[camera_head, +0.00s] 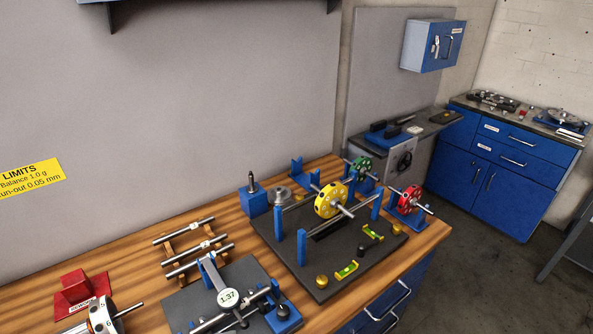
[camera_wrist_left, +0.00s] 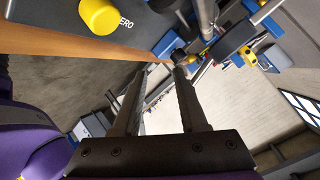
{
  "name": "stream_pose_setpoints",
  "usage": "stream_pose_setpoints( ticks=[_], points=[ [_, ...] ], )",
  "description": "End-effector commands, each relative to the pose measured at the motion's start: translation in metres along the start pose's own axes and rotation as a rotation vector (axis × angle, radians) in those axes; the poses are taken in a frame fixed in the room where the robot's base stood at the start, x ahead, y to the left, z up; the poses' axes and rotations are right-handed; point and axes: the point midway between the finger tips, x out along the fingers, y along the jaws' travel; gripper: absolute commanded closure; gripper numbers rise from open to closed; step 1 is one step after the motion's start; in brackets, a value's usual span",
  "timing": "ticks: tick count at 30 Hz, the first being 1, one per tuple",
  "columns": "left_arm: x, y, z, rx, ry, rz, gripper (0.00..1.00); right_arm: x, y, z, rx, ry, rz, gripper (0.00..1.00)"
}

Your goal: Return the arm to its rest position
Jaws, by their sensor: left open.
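My left gripper (camera_wrist_left: 160,72) shows in the left wrist view, with its two dark fingers apart and nothing seen between them. Beyond the fingertips are parts of bench equipment, a wooden edge (camera_wrist_left: 70,40) and a pale wall. Whether the fingers touch anything there I cannot tell. In the head view neither arm nor gripper shows. My right gripper is in no view.
The wooden bench (camera_head: 140,250) bears a dark plate with a yellow rotor (camera_head: 331,201) on a stand. A red rotor (camera_head: 410,200) and a green rotor (camera_head: 361,168) stand nearby. A gauge (camera_head: 228,297) reading 1.37 is in front. Open floor (camera_head: 470,270) lies right.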

Motion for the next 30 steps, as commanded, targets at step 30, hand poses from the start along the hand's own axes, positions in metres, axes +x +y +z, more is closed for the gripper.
stream_pose_setpoints(
  ticks=[30],
  points=[
    [-0.043,0.027,-0.009,-1.345,-0.728,-0.461,0.58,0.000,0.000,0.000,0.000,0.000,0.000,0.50]
  ],
)
